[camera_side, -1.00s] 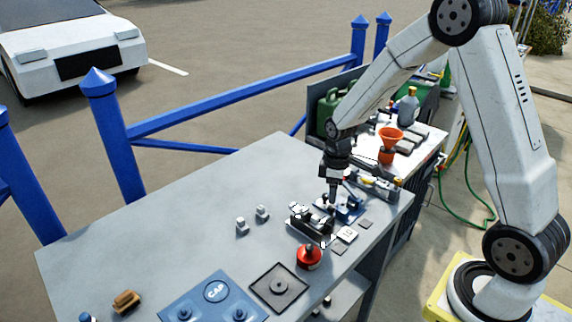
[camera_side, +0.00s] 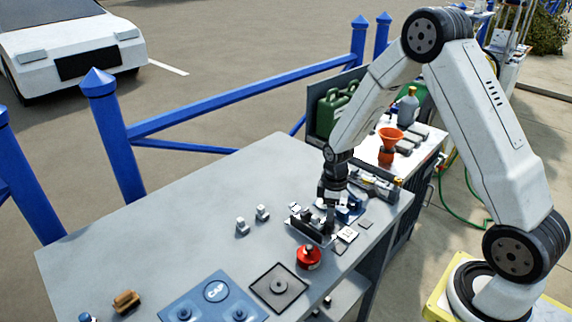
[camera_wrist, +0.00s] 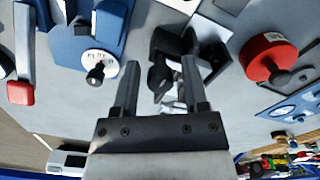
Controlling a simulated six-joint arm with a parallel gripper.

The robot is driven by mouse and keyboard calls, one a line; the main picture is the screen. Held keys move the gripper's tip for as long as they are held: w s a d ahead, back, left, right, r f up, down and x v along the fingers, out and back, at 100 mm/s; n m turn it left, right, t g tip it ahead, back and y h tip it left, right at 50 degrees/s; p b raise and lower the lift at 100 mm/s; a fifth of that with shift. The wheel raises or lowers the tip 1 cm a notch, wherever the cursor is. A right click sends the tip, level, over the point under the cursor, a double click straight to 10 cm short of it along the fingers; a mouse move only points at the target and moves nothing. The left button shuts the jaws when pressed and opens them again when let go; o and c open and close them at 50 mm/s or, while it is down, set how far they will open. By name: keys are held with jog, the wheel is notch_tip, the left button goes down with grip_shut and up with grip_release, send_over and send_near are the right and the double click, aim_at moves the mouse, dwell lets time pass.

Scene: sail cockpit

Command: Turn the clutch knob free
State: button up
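My gripper (camera_wrist: 160,64) is open, its two fingers apart on either side of a black knob-like part (camera_wrist: 158,77) of a dark fitting. No contact with either finger is clear. The side view shows my gripper (camera_side: 330,226) low at the dark fitting (camera_side: 304,222), partly hiding it. A blue block (camera_wrist: 85,45) with a white dial and small black knob (camera_wrist: 96,75) is left of the fingers in the wrist view; the block (camera_side: 352,208) is behind my gripper in the side view. I cannot tell which knob is the clutch knob.
A red round switch (camera_side: 309,256) stands in front of the dark fitting and shows right of the fingers in the wrist view (camera_wrist: 266,58). Two small metal pieces (camera_side: 252,219) stand to the left. A blue panel (camera_side: 213,300) and dark square plate (camera_side: 279,287) lie nearer the camera.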

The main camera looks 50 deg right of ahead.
jog(key=shift+c, duration=0.2)
grip_shut()
jog(key=shift+s+f+n, duration=0.1)
jog(key=shift+n, duration=2.1)
jog(key=shift+n, duration=2.2)
